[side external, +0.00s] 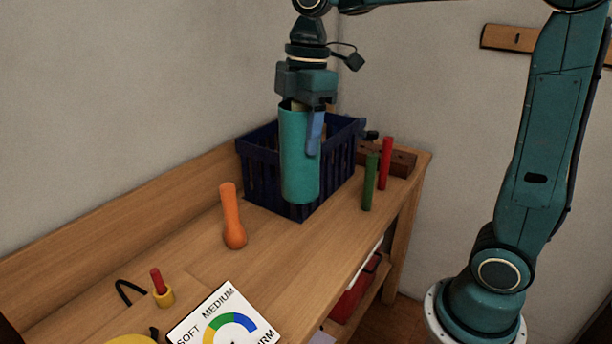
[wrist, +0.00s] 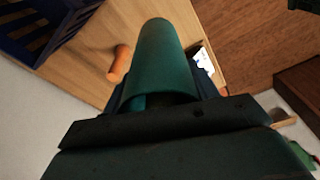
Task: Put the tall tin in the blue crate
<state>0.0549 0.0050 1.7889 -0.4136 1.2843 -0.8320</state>
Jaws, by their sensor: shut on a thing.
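The tall tin (side external: 298,165) is a teal cylinder, held upright in my gripper (side external: 308,112). My gripper is shut on the tin's upper end. In the wrist view the tin (wrist: 160,60) stretches away from the jaws. The blue crate (side external: 262,178) is dark blue with slatted walls and stands on the bench against the wall. In the side view the tin is in front of the crate and hides part of it. In the wrist view the crate (wrist: 45,25) is at the upper left, apart from the tin. I cannot tell the tin's exact height above the bench.
An orange bulb-ended object (side external: 231,215) stands left of the crate. A green stick (side external: 370,182) and a red stick (side external: 386,163) stand to its right. A soft-medium-firm dial card (side external: 228,318) and a small red-and-yellow object (side external: 161,290) lie nearer the front.

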